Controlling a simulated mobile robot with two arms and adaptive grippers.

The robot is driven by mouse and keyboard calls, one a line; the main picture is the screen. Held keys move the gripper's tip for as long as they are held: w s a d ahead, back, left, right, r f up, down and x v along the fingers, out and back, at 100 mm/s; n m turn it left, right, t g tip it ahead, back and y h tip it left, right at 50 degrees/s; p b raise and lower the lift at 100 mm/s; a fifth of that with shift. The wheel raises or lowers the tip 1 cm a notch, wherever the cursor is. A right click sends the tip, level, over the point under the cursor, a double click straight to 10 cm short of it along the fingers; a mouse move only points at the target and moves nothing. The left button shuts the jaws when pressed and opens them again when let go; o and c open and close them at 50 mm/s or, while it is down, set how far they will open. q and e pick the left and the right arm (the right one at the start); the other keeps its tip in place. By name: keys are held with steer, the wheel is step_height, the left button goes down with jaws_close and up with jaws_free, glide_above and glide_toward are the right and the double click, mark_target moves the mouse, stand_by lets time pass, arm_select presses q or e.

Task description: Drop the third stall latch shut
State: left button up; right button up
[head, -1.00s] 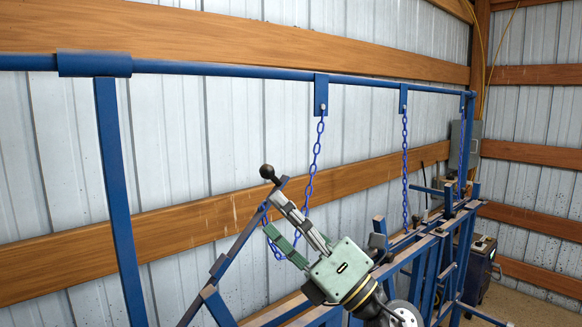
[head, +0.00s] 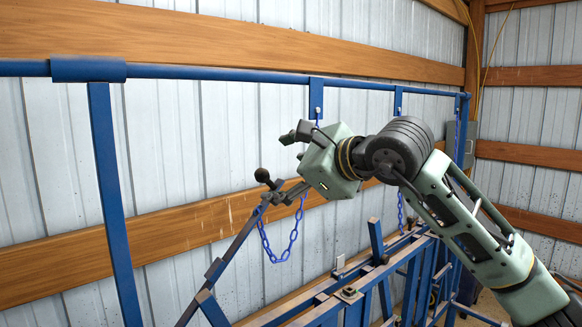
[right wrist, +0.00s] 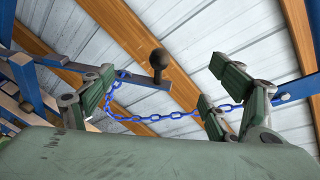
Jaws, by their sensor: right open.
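A blue latch lever with a black ball knob (head: 262,175) slants up from the stall frame; the knob also shows in the right wrist view (right wrist: 157,60). A blue chain (head: 279,256) hangs in a slack loop from near the lever's top, then runs up behind my gripper towards a tab on the overhead bar. My right gripper (head: 287,165) is open, just right of the knob, its fingers pointing left. In the right wrist view the chain (right wrist: 178,114) crosses between the spread fingers, and the knob shows beyond them. I see nothing held. My left gripper is out of view.
A blue overhead bar (head: 210,74) runs along the wall, with a post (head: 115,200) at left. A second chain (head: 400,212) hangs to the right, partly behind my right arm. Blue stall rails (head: 405,250) fill the lower right.

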mark_target(267, 174)
steer(key=p+x, duration=0.2)
steer(key=x, duration=0.3)
steer(key=shift+w+a+p, duration=0.3)
steer(key=shift+p, duration=0.1)
steer(key=shift+w+a+f, duration=0.3)
steer(key=shift+w, duration=0.2)
steer(key=c, duration=1.7)
steer(key=shift+s+r, duration=0.1)
steer(key=shift+r, duration=0.05)
jaws_close()
